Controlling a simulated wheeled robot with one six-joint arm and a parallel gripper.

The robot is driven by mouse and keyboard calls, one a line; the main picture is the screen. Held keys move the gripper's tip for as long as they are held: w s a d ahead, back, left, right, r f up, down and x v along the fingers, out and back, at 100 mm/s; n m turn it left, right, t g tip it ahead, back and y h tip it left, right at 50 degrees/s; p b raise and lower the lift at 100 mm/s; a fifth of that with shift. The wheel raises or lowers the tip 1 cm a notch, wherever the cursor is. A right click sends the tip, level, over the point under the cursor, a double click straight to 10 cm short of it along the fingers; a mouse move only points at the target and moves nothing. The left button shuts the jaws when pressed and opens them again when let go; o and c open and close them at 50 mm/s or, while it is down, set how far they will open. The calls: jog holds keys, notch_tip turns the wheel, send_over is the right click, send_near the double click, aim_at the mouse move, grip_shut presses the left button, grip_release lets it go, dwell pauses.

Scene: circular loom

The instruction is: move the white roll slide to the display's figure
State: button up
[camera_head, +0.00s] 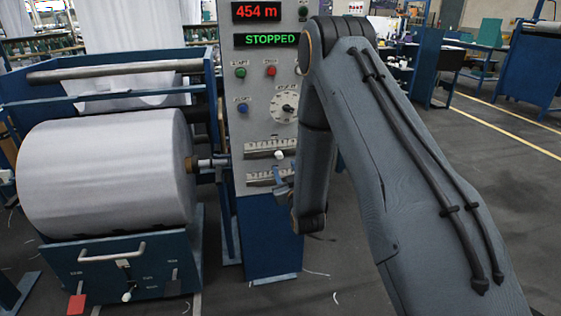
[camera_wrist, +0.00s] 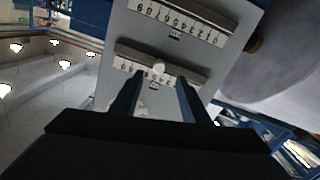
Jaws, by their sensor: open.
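The grey control panel (camera_head: 240,130) carries two numbered slide scales, one above the other. A white slide knob (camera_head: 279,154) sits on the upper scale (camera_head: 255,156), right of its middle. My gripper (camera_head: 284,187) is in front of the panel by the lower scale (camera_head: 255,181), which it partly hides. In the wrist view, which is upside down, my gripper (camera_wrist: 159,80) is open and empty. The white knob (camera_wrist: 158,68) shows between its fingertips; contact cannot be told. The red display (camera_head: 256,12) reads 454 m. The slide labels are too small to read.
A green display (camera_head: 270,40) reads STOPPED. Push buttons (camera_head: 241,72) and a round dial (camera_head: 284,105) lie above the scales. A large white fabric roll (camera_head: 105,170) stands left of the panel. Open floor (camera_head: 500,190) lies to the right.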

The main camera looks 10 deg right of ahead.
aim_at(280, 156)
jog(key=w, duration=0.7)
jog(key=shift+w+p, duration=0.35)
jog(key=shift+w, duration=0.05)
grip_shut()
dwell(1.2)
